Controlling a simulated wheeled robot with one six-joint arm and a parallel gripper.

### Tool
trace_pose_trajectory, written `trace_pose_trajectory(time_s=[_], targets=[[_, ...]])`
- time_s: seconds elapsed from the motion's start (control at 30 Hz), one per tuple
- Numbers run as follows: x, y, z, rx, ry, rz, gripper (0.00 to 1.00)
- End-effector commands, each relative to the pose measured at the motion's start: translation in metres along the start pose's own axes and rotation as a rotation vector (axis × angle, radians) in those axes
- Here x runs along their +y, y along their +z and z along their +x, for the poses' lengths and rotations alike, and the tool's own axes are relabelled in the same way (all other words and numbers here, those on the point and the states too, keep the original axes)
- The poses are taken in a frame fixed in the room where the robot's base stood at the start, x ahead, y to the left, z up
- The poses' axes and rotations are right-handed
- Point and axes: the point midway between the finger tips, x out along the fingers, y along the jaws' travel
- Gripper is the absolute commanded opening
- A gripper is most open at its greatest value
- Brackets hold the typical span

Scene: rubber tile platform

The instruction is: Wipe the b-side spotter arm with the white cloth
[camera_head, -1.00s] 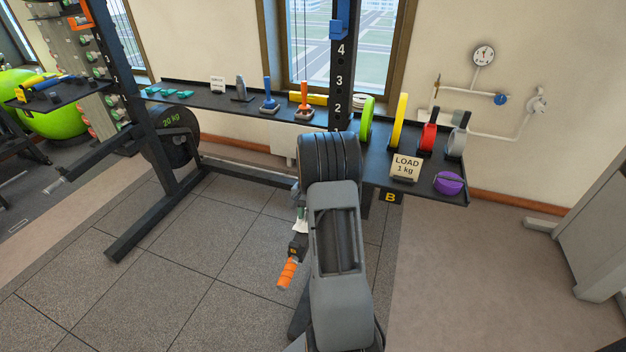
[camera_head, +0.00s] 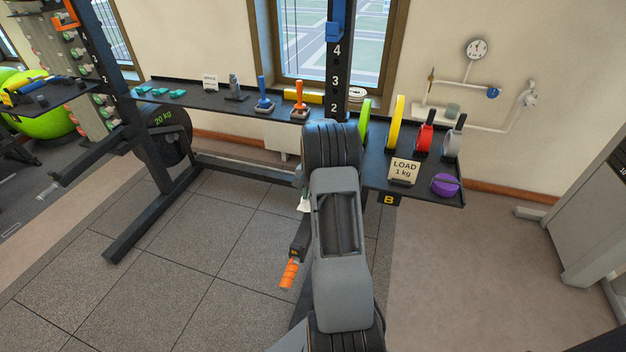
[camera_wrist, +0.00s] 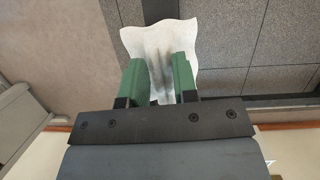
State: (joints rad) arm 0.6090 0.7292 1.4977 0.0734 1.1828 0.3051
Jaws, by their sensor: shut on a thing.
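The white cloth (camera_wrist: 160,40) is held between the green fingers of my gripper (camera_wrist: 157,78), with grey streaks or shading down its middle. In the head view a small part of the cloth (camera_head: 304,204) shows left of my arm, which hides my gripper there. The b-side spotter arm (camera_head: 298,244) is a dark bar with an orange end, pointing toward me from the rack. The cloth is at its farther, rack-side part; I cannot tell whether they touch. My arm hides part of the bar.
A dark shelf (camera_head: 377,175) behind and right of my arm holds coloured discs, a "LOAD 1 kg" sign (camera_head: 403,172) and a purple item (camera_head: 445,185). A rack upright (camera_head: 337,70) stands behind my arm. Tiled floor (camera_head: 190,250) at left is clear.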

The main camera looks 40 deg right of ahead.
Motion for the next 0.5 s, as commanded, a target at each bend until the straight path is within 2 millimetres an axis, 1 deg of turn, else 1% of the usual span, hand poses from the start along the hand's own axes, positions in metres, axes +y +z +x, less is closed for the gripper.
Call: trace_pose_trajectory(time_s=[0.03, 0.3, 0.4, 0.5], targets=[[0.0, 0.002, -0.009, 0.001, -0.001, -0.001, 0.0], [-0.001, 0.01, -0.032, 0.001, 0.0, -0.003, 0.0], [-0.002, 0.012, -0.039, 0.001, 0.002, -0.003, 0.0], [-0.003, 0.013, -0.041, 0.002, 0.003, -0.004, 0.0]])
